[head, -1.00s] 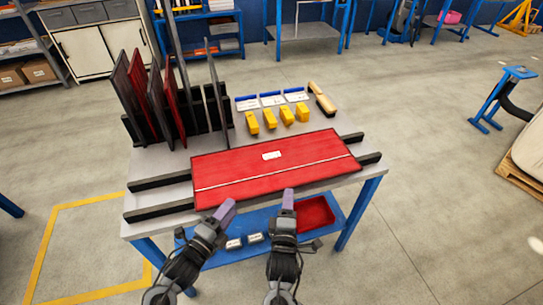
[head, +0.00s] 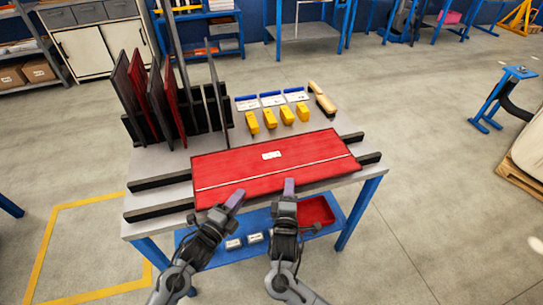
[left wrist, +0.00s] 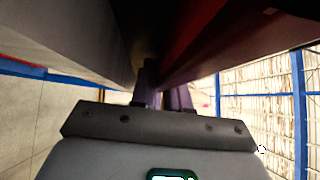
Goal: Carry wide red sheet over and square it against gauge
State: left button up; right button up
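A wide red sheet (head: 300,172) with a white line and a small white label lies across two black rails on the grey table (head: 150,225). Its front edge faces my arms. My left gripper (head: 236,197) is at this front edge, left of its middle; my right gripper (head: 289,186) is at the edge further right. In the left wrist view my left fingers (left wrist: 164,88) are close together, with the red sheet (left wrist: 190,40) just to their right. Whether either gripper clasps the edge is hidden. I cannot clearly identify the gauge.
A rack (head: 205,118) at the back left holds upright dark and red panels. Several yellow blocks (head: 270,119), blue-and-white packs (head: 271,99) and a wooden-handled tool (head: 323,100) stand behind the sheet. A red bin (head: 318,211) sits on the blue lower shelf.

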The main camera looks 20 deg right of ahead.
pick_arm(q)
grip_shut()
pick_arm(e)
grip_shut()
pick_arm(q)
jog(key=shift+r, duration=0.15)
pick_arm(e)
jog(key=shift+r, duration=0.15)
